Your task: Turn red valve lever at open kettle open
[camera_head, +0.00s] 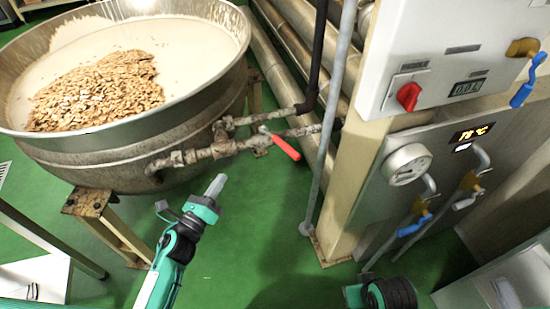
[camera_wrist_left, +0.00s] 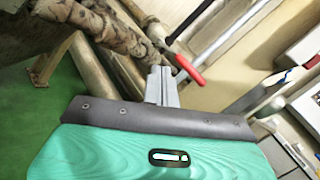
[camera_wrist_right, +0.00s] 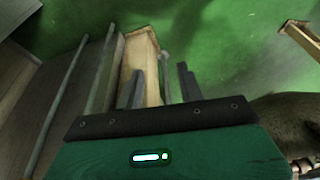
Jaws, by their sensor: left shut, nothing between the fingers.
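The open kettle (camera_head: 120,155) is a large steel bowl at the left of the head view, with pale mass and brown nuts inside. A rusty pipe leaves its side and carries the red valve lever (camera_head: 285,147), which slants down to the right. The lever also shows in the left wrist view (camera_wrist_left: 190,68), just past the fingertips. My left gripper (camera_head: 216,184) is shut and empty, below and left of the lever, apart from it in the head view. My right gripper (camera_wrist_right: 160,80) has its fingers apart with nothing seen between them.
A control panel (camera_head: 440,60) with a red knob (camera_head: 408,96) and a pressure gauge (camera_head: 407,165) stands at the right. A beige post (camera_head: 345,190) and a thin grey pipe (camera_head: 328,110) stand right of the lever. The green floor (camera_head: 255,220) is open between kettle and post.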

